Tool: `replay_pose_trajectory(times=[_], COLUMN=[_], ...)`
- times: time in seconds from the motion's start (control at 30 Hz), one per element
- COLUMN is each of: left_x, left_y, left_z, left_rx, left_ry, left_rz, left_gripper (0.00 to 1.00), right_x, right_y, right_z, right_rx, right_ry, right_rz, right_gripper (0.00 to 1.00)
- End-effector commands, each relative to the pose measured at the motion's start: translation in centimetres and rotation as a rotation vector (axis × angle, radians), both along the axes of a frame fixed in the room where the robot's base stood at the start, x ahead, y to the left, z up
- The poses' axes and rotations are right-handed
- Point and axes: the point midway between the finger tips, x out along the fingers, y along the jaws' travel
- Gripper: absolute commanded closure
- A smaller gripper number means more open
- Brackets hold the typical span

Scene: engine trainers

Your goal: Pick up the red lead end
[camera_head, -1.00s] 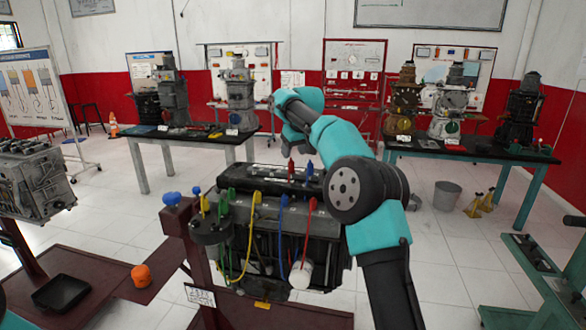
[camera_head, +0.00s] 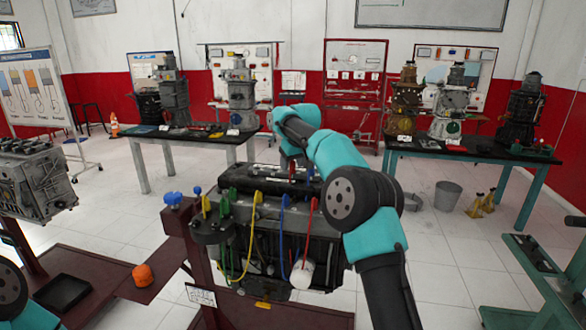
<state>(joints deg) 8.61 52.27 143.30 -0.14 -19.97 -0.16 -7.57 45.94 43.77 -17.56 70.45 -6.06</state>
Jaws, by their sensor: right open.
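The engine (camera_head: 270,185) stands in the middle on a dark red stand, with coloured leads along its top and front. A red lead (camera_head: 312,215) hangs down the front right, its upper end near the top edge. Another small red piece (camera_head: 292,171) stands upright on the engine top, beside a blue one (camera_head: 310,169); I cannot tell which is the named lead end. My right gripper (camera_head: 291,163) points down over the engine top, open, close to this red piece. Its fingertips are small and partly hidden; contact is unclear. Of my left arm only a link shows at lower left.
Yellow (camera_head: 252,225), blue (camera_head: 281,225) and green leads hang beside the red one. An orange object (camera_head: 142,274) and a black tray (camera_head: 62,293) are at lower left. Tables with engines stand behind, with open floor between.

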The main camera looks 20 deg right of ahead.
Motion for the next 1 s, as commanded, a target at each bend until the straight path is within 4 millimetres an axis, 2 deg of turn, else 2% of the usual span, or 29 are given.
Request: replay_pose_trajectory(times=[0.07,0.6,1.0], left_x=[0.00,0.01,0.00], left_y=[0.00,-0.01,0.00], left_z=[0.00,0.00,0.00], left_rx=[0.000,0.000,0.000], left_ry=[0.000,0.000,0.000], left_rz=[0.000,0.000,0.000], left_gripper=[0.57,0.57,0.57], right_x=[-0.01,-0.01,-0.01], right_y=[-0.01,-0.02,-0.02], right_z=[0.01,0.01,0.03], right_rx=[0.000,0.000,0.000], right_ry=[0.000,0.000,0.000], right_rz=[0.000,0.000,0.000], right_gripper=[0.47,0.99,1.00])
